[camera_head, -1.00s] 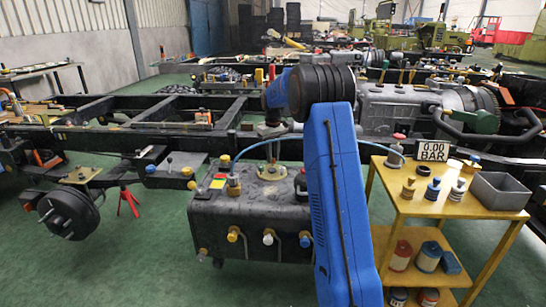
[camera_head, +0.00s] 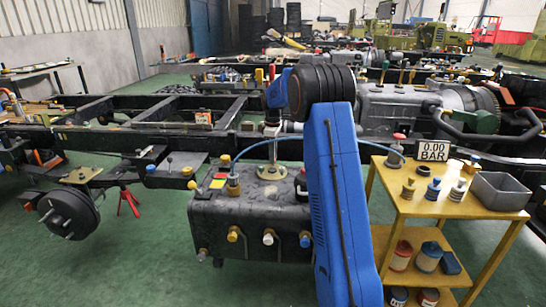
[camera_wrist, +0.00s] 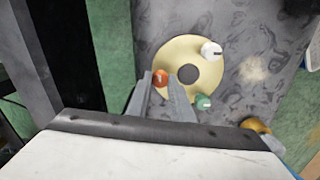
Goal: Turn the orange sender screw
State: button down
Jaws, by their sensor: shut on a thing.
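The orange sender screw (camera_wrist: 160,78) sits on the left part of a pale round plate (camera_wrist: 178,52) with a dark centre. My gripper (camera_wrist: 164,84) is shut on the orange screw, its two grey fingers on either side of it. A white screw (camera_wrist: 211,49) and a green screw (camera_wrist: 203,102) stand on the same plate, apart from the fingers. In the head view the round plate (camera_head: 270,172) lies on top of the dark tank (camera_head: 250,220). My gripper comes down over it there, and the screws are too small to tell apart.
A blue hose (camera_head: 300,138) arches above the tank. Colored caps, one of them yellow (camera_head: 233,234), stick out of the tank's front. A yellow cart (camera_head: 400,207) with a gauge sign (camera_head: 434,150) and a grey bin (camera_head: 498,190) stands at right.

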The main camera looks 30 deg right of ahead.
dwell(0.4)
jog(key=c, duration=1.6)
grip_release()
jog(key=shift+o, duration=0.2)
notch_tip(320, 180, up, 17)
jog(key=shift+r, duration=0.2)
